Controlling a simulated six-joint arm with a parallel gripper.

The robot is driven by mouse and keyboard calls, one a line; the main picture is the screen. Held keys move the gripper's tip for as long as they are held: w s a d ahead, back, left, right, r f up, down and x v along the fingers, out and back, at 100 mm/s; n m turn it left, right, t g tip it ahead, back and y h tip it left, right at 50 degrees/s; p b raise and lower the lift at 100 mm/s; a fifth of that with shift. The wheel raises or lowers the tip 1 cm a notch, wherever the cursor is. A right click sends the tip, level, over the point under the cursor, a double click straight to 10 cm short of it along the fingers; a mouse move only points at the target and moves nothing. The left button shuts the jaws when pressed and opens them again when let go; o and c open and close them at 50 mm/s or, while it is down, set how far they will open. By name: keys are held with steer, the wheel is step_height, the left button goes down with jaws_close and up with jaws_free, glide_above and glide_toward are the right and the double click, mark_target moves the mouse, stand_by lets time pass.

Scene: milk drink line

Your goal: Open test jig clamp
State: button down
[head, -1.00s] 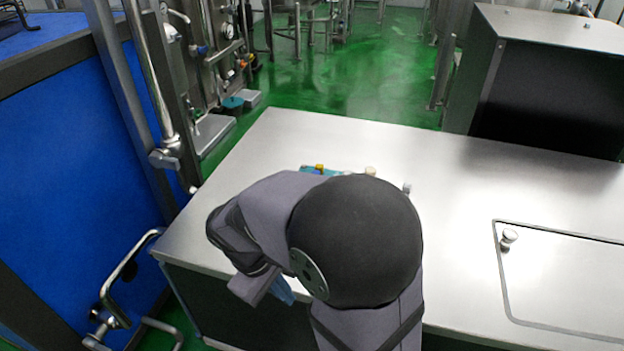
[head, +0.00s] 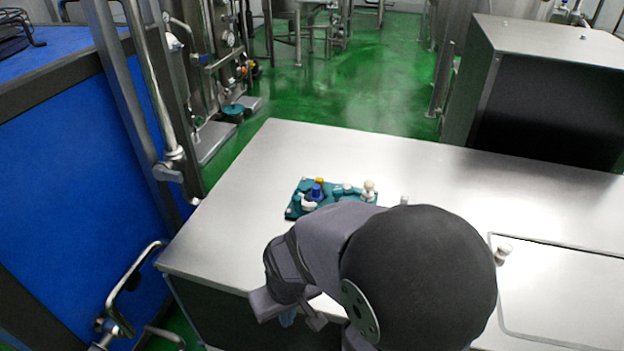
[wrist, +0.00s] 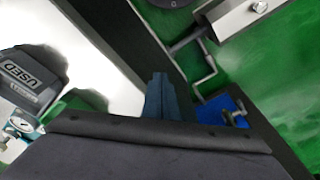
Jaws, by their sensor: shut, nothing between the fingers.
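The test jig is probably the teal plate (head: 293,207) on the metal table, with a blue part (head: 316,191), a yellow knob and pale fittings on it. My arm hides part of its near side, and which part is the clamp is too small to tell. My gripper (head: 290,318) hangs at the table's near edge, in front of the plate and apart from it. In the wrist view its blue fingers (wrist: 160,80) are together and hold nothing.
The metal table (head: 230,215) has free room left and behind the plate. A hatch with a knob (head: 502,250) lies at right. A dark box marked "USED" (wrist: 30,80) shows in the wrist view. A blue panel (head: 75,150) with pipes stands left.

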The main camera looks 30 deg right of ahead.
steer(key=w+r+t+p, duration=0.1)
steer(key=w+r+p, duration=0.2)
steer(key=r+p, duration=0.35)
steer(key=w+d+r+m+t+y, duration=0.1)
steer(key=w+d+r, duration=0.1)
steer(key=w+d, duration=0.55)
steer(key=w+d+r+m+t+y+b, duration=0.15)
steer(key=w+d, duration=0.25)
steer(key=d, duration=0.7)
steer(key=w+d+r+m+t+y, duration=0.1)
steer(key=w+d+r, duration=0.1)
steer(key=w+d, duration=0.55)
steer(key=p, duration=0.2)
glide_toward(302, 204)
steer(key=shift+n, duration=0.25)
steer(key=d+f, duration=0.1)
steer(key=f, duration=0.1)
steer(key=w+d+f, duration=0.1)
steer(key=shift+d+f, duration=0.3)
steer(key=shift+f, duration=0.1)
steer(key=shift+w+a+p, duration=0.2)
steer(key=shift+a+p, duration=0.15)
steer(key=shift+a, duration=0.15)
steer(key=shift+w+a+p, duration=0.2)
steer(key=shift+a+p, duration=0.15)
steer(key=shift+a, duration=0.2)
steer(key=shift+w+a, duration=0.3)
steer(key=shift+a, duration=0.5)
